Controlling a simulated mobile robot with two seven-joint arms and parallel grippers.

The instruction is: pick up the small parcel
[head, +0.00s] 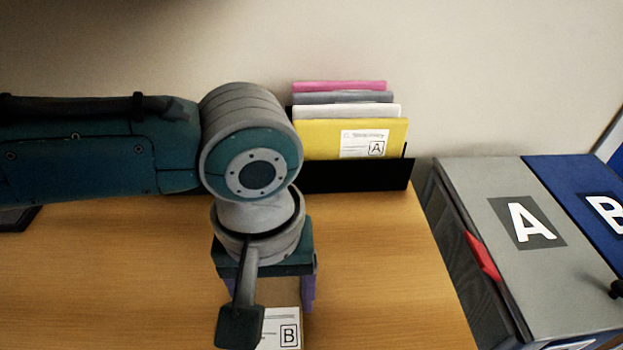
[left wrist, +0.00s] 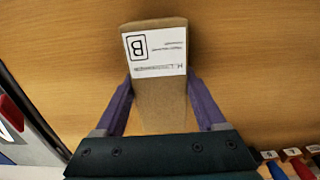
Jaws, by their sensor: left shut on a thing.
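The small parcel (left wrist: 160,105) is a brown box with a white label marked B. In the left wrist view it sits between the two purple fingers of my left gripper (left wrist: 160,88), which is shut on it. In the head view the labelled face of the parcel (head: 282,328) shows at the bottom, below my left gripper (head: 268,298); my wrist hides much of it. I cannot tell whether the parcel touches the table. My right gripper is not in view.
A black rack (head: 355,176) holds several envelopes, the front one yellow (head: 320,138) with label A. Right of the wooden table (head: 390,270) stand a grey bin (head: 480,190) marked A and a blue bin (head: 570,172) marked B. The table's right part is clear.

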